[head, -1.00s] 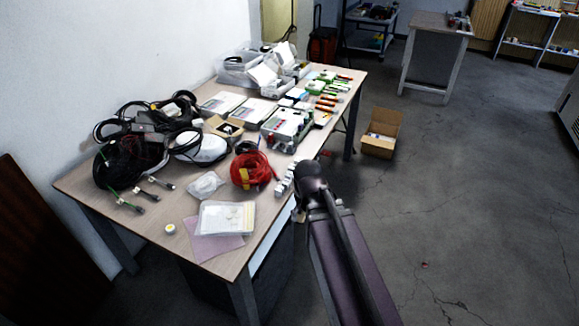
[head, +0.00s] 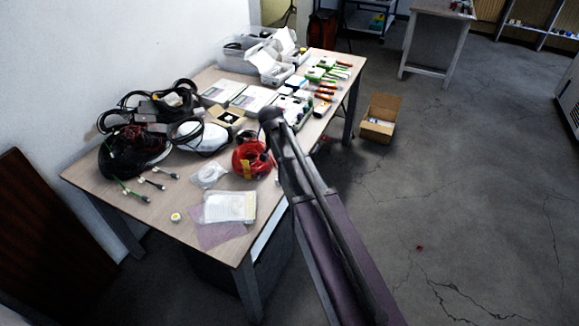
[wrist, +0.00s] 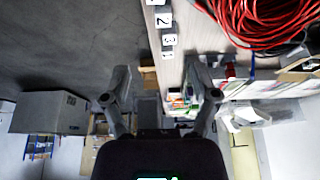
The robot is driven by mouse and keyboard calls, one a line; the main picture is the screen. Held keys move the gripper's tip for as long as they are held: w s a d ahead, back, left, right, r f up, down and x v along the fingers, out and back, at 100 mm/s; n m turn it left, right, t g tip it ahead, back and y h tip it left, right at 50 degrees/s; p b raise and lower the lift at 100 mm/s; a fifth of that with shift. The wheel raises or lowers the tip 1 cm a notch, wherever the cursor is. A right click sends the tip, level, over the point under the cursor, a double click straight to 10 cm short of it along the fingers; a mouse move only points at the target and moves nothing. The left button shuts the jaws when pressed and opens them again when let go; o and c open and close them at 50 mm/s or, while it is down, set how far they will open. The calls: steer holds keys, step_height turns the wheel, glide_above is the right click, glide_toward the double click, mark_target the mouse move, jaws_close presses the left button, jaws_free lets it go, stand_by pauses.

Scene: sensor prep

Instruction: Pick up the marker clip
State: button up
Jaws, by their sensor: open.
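Small white numbered blocks, which look like marker clips, stand in a row along the table edge in the wrist view. One reads 2 (wrist: 163,20), one reads 3 (wrist: 169,40), and another (wrist: 168,53) is beyond them. I cannot tell which one the task means. My gripper (wrist: 161,72) is open with nothing between its fingers. In the picture the blocks lie just above the gap between the fingertips, apart from them. In the head view my arm covers that stretch of table edge, and the fingers and blocks are hidden.
The table (head: 150,207) is crowded. A cardboard box (head: 379,118) is on the open floor.

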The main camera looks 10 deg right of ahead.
steer(key=shift+w+f, duration=0.15)
steer(key=shift+w, duration=0.05)
stand_by(0.3)
steer(key=b+x, duration=0.8)
steer(key=shift+w+f, duration=0.1)
steer(key=shift+f, duration=0.05)
stand_by(0.7)
steer(key=shift+b+x, duration=2.35)
steer(key=shift+x, duration=0.2)
steer(key=shift+w, duration=0.15)
steer(key=c, duration=0.9)
